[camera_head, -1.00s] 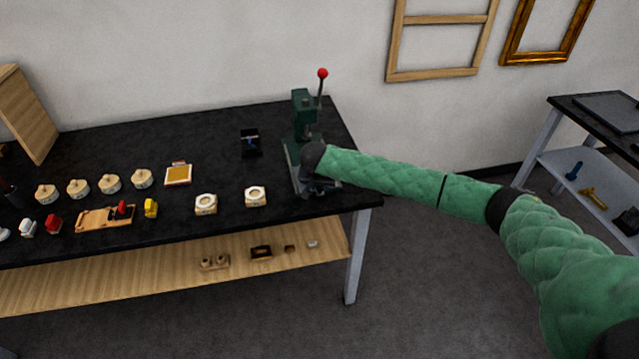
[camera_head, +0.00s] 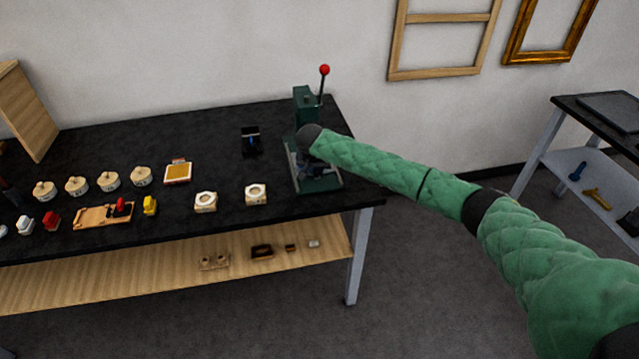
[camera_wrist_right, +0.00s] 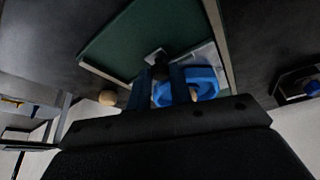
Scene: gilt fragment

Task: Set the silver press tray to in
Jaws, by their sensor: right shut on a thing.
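The green press (camera_head: 305,98) stands at the right end of the black table, with a red-knobbed lever up. Its green base (camera_head: 322,184) shows in front of my right gripper (camera_head: 304,162), which is low in the press and partly hidden by my own wrist. In the right wrist view, my right gripper (camera_wrist_right: 164,82) has its blue fingers shut on a small dark knob (camera_wrist_right: 159,68). A silver plate, seemingly the press tray (camera_wrist_right: 203,56), lies right by the fingers, partly hidden by them. My left gripper is not in view.
A small black stand (camera_head: 251,142) is left of the press. Two pale blocks with round tops (camera_head: 256,194) (camera_head: 205,202) sit near the front edge. Several round pots and small coloured items fill the table's left. A wooden shelf (camera_head: 180,268) runs below.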

